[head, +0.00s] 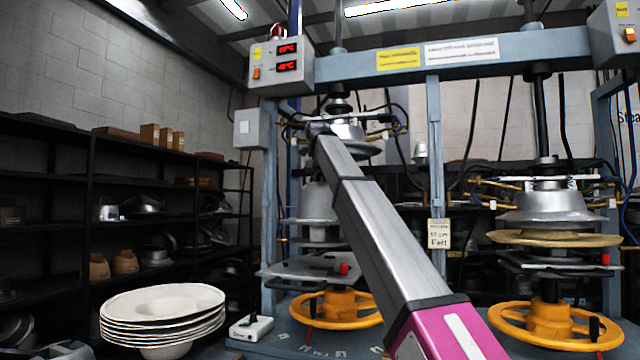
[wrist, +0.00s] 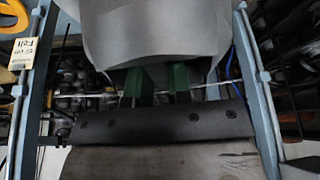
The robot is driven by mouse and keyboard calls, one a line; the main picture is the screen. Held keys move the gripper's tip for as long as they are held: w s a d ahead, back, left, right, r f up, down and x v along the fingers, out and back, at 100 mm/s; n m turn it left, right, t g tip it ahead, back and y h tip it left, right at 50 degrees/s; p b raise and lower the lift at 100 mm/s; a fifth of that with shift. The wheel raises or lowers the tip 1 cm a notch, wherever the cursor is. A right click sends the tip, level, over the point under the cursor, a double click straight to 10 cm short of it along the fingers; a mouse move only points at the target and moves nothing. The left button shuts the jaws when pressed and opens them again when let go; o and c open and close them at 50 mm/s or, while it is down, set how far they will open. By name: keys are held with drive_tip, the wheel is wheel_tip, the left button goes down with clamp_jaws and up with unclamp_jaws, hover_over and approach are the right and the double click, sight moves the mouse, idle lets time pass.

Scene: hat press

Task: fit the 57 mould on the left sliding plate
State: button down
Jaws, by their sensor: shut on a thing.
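A grey metal mould (wrist: 150,30) fills the top of the wrist view, close to my gripper. My gripper (wrist: 155,85) has two green fingers shut on a part of it; the exact grip spot is partly hidden. In the head view the mould (head: 316,203) appears as a grey dome with a brim, below the left press head (head: 350,132) and above the left sliding plate (head: 300,267). A short grey stem shows under the brim; I cannot tell whether it touches the plate. My arm hides the gripper in the head view. No number shows on the mould.
A small sign (head: 439,233) reading 57 cm felt hangs on the middle post. The right press holds a felt hat (head: 553,239) under its head. Orange handwheels (head: 336,308) sit below. A stack of pale hats (head: 163,305) stands front left. Dark shelves (head: 88,190) line the left wall.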

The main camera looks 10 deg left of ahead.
drive_tip(key=shift+f, duration=3.4)
idle(0.9)
drive_tip(key=c, duration=1.1)
unclamp_jaws()
drive_tip(key=shift+o, duration=0.7)
drive_tip(key=shift+s+f, duration=0.1)
drive_tip(key=shift+f, duration=0.05)
